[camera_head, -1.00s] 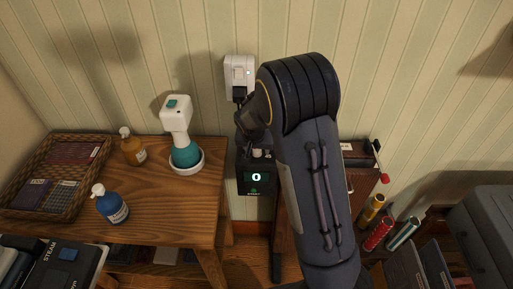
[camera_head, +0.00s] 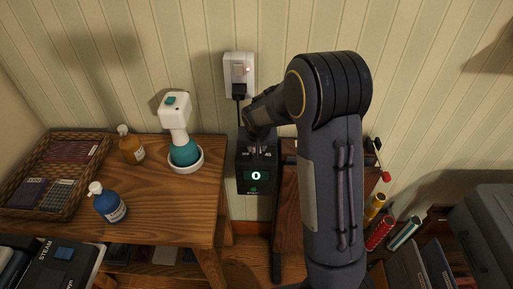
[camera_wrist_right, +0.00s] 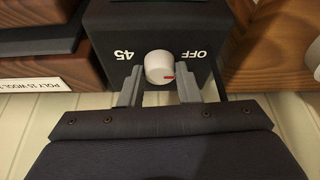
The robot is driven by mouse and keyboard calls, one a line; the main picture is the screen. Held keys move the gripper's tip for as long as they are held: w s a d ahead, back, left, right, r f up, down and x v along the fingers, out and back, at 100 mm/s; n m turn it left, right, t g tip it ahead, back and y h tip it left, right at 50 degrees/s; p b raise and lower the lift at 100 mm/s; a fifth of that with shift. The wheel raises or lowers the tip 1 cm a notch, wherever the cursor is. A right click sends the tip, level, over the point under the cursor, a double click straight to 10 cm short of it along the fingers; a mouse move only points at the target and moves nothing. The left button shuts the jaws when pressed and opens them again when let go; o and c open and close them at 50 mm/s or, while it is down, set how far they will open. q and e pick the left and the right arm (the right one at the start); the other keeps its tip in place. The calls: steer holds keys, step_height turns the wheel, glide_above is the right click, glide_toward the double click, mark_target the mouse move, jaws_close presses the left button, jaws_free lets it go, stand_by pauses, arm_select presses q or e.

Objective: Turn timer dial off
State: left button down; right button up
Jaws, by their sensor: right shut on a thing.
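The timer is a black box (camera_head: 256,177) at the wall, beside the wooden table, with a lit "0" on its front display. In the right wrist view its white round dial (camera_wrist_right: 159,67) has a red mark pointing toward the lower right. Upside-down labels read "45" left of it and "OFF" right of it. My right gripper (camera_wrist_right: 160,88) has a grey finger on each side of the dial and is shut on it. In the head view the right arm reaches the top of the box, and the fingertips are hard to make out. My left gripper is not in view.
A white wall outlet (camera_head: 239,74) with a black plug and cable is above the timer. A table (camera_head: 190,205) at left bears a wicker tray, two bottles and a teal-and-white sprayer (camera_head: 178,130). Several rolls and a grey bin (camera_head: 485,215) stand at right.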

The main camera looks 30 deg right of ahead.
steer(key=shift+d+n+y+b, duration=0.1)
steer(key=shift+n+y+b, duration=0.45)
steer(key=shift+n, duration=0.95)
steer(key=o, duration=1)
steer(key=shift+c, duration=0.2)
steer(key=shift+s+r, duration=0.1)
steer(key=v, duration=0.7)
steer(key=shift+s+r, duration=0.2)
steer(key=shift+r, duration=0.05)
